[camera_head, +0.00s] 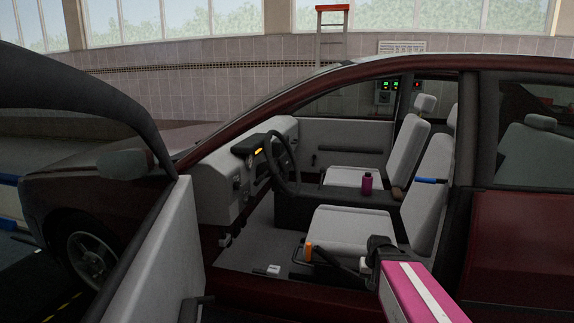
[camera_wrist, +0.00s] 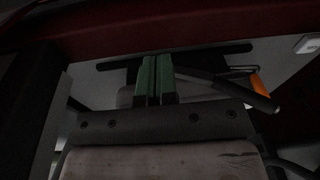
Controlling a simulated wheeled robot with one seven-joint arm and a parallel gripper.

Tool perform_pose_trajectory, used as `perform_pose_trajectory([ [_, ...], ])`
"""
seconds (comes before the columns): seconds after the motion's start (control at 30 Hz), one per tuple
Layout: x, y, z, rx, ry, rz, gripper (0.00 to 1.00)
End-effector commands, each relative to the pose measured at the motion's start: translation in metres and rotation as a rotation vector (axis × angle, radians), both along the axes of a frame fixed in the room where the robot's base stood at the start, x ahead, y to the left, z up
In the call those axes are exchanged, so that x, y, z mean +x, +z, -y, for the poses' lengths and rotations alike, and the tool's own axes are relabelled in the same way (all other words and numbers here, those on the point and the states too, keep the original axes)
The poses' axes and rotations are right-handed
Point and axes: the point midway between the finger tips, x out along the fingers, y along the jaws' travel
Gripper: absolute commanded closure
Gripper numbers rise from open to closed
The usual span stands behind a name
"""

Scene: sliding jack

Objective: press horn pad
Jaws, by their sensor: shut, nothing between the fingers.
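The steering wheel (camera_head: 291,172) is a dark ring on the grey dashboard, seen nearly edge-on in the head view. The horn pad, at its hub, is too dark and small to tell apart. My gripper (camera_wrist: 155,62) shows in the wrist view as two green fingers, shut together and empty. It points toward the car's floor area, beside a black lever with an orange end. In the head view my pink and white arm comes in from the lower right by the front seat. My fingers cannot be made out there. The wheel is not visible in the wrist view.
An orange-tipped piece (camera_head: 308,250) stands by the near seat cushion (camera_head: 345,228). A magenta bottle (camera_head: 367,183) stands on the centre console. The open door (camera_head: 150,260) is at the left, and the door pillar (camera_head: 466,180) at the right. The doorway between them is open.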

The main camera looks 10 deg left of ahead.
Motion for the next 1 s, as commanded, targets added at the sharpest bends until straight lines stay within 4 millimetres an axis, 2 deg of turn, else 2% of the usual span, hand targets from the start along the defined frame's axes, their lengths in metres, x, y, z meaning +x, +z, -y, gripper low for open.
perform_pose_trajectory([
  [0.03, 0.030, 0.004, -0.008, 0.016, 0.001, 0.028, 1.00],
  [0.3, 0.133, 0.035, -0.049, 0.099, -0.002, 0.170, 1.00],
  [0.67, 0.259, 0.096, -0.110, 0.218, -0.011, 0.343, 1.00],
  [1.0, 0.367, 0.171, -0.171, 0.335, -0.023, 0.494, 1.00],
])
